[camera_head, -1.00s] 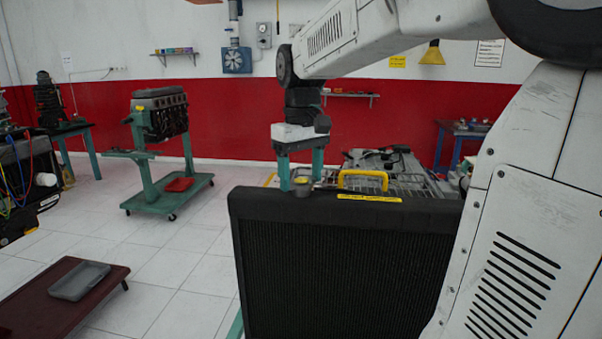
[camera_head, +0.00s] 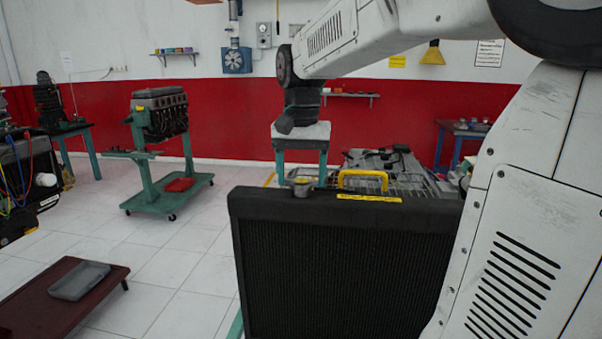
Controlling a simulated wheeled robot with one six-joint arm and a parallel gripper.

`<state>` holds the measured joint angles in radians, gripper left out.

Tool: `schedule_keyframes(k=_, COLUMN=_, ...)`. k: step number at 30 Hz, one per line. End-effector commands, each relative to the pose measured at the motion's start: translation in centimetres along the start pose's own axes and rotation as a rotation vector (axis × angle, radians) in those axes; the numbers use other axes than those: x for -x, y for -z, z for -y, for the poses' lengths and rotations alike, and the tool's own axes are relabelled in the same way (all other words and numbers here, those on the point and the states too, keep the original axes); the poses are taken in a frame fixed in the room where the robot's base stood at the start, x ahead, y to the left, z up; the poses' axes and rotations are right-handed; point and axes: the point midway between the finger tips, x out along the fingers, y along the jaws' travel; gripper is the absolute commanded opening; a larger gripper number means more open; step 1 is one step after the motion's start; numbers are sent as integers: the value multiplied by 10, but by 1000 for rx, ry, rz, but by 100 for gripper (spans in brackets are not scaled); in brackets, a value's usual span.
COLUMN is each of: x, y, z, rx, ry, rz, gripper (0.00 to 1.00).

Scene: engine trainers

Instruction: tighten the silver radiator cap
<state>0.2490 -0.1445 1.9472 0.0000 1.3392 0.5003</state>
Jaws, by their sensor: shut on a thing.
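The silver radiator cap (camera_head: 301,188) sits on the top left of the black radiator (camera_head: 340,270), in the camera_head view. The gripper is shut on the cap. The contact between the fingertips and the cap is small and partly hidden. The cap looks level on its neck.
A cluttered bench (camera_head: 390,165) lies behind. An engine on a teal stand (camera_head: 160,120) and a low dark red table (camera_head: 100,300) are at left.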

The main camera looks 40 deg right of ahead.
Motion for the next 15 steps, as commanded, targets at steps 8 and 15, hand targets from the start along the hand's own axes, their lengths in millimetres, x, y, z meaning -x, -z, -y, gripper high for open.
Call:
schedule_keyframes(k=8, x=1, y=0, z=0, rx=-51, ry=1, rz=-2, gripper=43)
schedule_keyframes(k=15, x=1, y=0, z=0, rx=-57, ry=1, rz=-2, gripper=43)
